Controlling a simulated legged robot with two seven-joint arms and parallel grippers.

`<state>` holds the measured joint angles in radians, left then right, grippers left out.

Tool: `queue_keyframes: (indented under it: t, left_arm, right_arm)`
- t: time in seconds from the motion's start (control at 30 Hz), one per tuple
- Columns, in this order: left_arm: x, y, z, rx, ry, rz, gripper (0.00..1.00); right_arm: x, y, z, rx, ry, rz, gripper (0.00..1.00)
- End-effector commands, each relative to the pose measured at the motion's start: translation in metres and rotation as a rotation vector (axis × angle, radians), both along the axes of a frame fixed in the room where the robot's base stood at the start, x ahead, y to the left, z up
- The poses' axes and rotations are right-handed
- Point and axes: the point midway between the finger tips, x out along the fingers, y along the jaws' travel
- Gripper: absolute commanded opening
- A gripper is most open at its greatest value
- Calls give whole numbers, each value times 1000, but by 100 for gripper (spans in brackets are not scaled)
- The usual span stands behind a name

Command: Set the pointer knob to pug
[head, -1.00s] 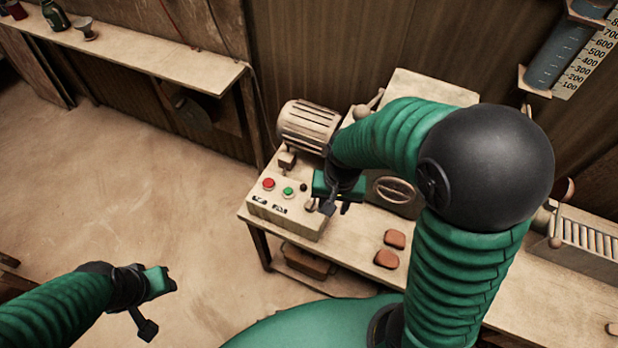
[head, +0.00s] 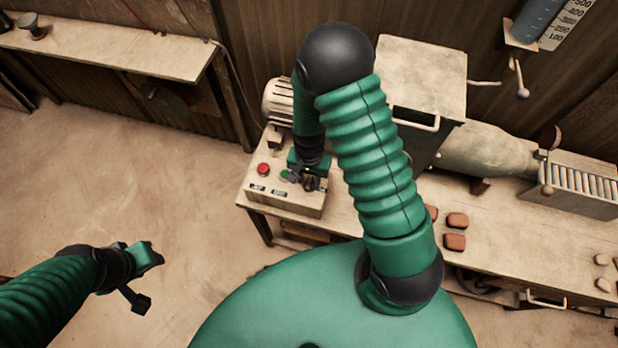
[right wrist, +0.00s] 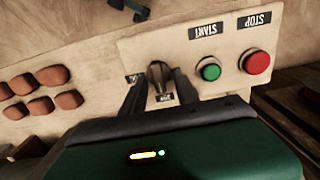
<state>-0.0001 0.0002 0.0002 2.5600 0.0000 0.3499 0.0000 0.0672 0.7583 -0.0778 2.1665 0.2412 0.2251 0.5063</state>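The pointer knob (right wrist: 157,76) is a small dark, ridged knob on the pale control box (head: 285,202). In the right wrist view it sits between the two fingers of my right gripper (right wrist: 159,82). The fingers stand apart, one on each side of the knob; I cannot tell whether they touch it. Small labels lie by the knob, one below (right wrist: 165,98) and one to its left, too small to read surely. In the head view my right gripper (head: 304,181) covers the knob. My left gripper (head: 146,277) is open and empty over the floor.
A red STOP button (right wrist: 255,62) and a green START button (right wrist: 209,70) are close to the right gripper. A motor (head: 278,101) stands behind the box. Reddish tiles (head: 457,220) lie on the bench to the right. A shelf (head: 120,55) is at left.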

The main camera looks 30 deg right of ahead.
Motion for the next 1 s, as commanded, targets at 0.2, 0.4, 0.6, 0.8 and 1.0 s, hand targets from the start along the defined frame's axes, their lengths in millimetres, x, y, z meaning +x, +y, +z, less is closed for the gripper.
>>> queue_keyframes:
  t: [0.2, 0.4, 0.6, 0.8, 1.0]
  left_arm:
    - [0, 0, 0, 0, 0, 0, 36]
    - [0, 0, 0, 0, 0, 0, 36]
    - [0, 0, 0, 0, 0, 0, 36]
    - [0, 0, 0, 0, 0, 0, 36]
    - [0, 0, 1, 0, 0, 0, 36]
  right_arm:
    - [0, 0, -3, 0, -3, 1, 36]
    - [0, 0, -3, 0, -1, 1, 21]
    - [0, 0, -3, 0, -1, 1, 0]
    - [1, 0, -3, 0, -3, 1, 0]
    - [1, 0, -2, -1, -3, -18, 0]
